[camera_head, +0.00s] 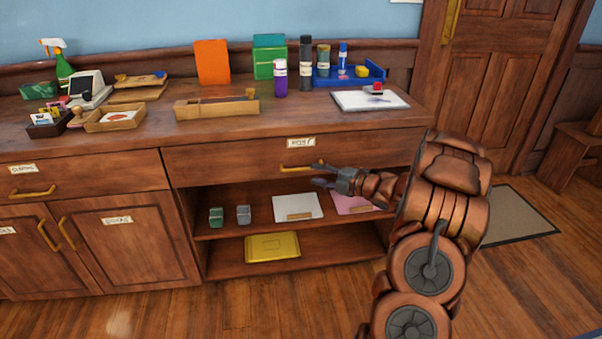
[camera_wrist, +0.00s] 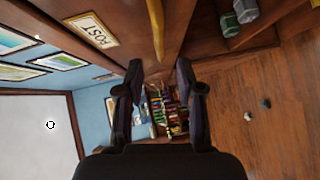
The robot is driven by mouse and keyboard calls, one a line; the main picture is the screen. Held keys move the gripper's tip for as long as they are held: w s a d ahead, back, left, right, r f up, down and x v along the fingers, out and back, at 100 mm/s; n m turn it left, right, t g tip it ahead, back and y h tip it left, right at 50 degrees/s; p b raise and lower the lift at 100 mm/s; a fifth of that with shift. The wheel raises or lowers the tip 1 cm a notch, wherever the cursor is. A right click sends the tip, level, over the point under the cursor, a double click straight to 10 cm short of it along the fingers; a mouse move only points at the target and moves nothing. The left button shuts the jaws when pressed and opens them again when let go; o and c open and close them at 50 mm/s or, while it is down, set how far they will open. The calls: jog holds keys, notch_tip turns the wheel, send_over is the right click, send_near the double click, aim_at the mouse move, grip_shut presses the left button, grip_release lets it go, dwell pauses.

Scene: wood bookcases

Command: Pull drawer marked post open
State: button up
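The drawer marked POST (camera_head: 375,150) is shut, in the right half of the wooden counter. Its white label (camera_head: 301,142) sits above a yellow bar handle (camera_head: 297,169). My gripper (camera_head: 320,174) is open and empty, just right of the handle's right end, its upper finger close to it. In the wrist view the label (camera_wrist: 92,29) and handle (camera_wrist: 156,28) show sideways, ahead of the spread fingertips (camera_wrist: 160,68). The handle is not between the fingers. I cannot tell whether a finger touches it.
An open shelf (camera_head: 255,195) below holds small blocks and papers; a yellow box (camera_head: 272,247) lies lower. Another drawer (camera_head: 95,175) is shut at left, above cupboard doors. The countertop (camera_head: 150,130) carries stationery and trays. Floor (camera_head: 250,300) in front is clear.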

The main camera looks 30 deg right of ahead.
aim_at(301, 170)
jog(key=shift+b+x, duration=0.4)
jog(key=shift+x, duration=3.1)
jog(key=shift+c, duration=0.2)
grip_shut()
